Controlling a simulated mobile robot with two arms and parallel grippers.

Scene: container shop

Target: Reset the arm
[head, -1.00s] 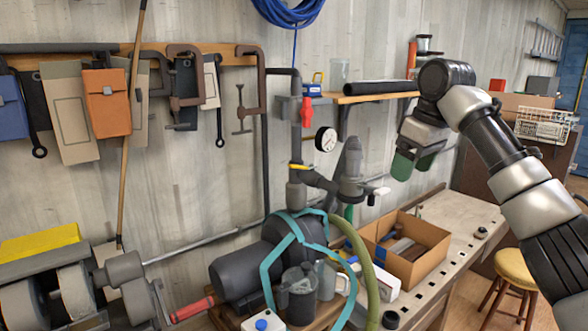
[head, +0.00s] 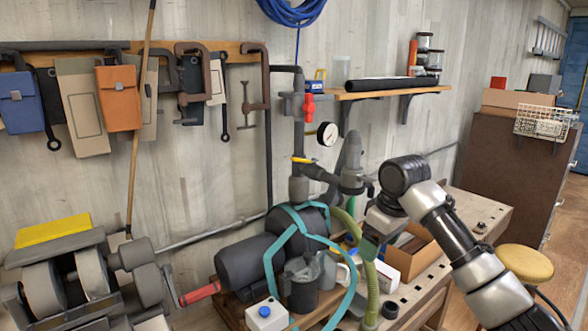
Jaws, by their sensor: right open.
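My right arm comes in from the lower right of the head view. My left gripper is not in view.
A wall shelf (head: 392,93) hangs above. A stool (head: 526,263) stands at the right.

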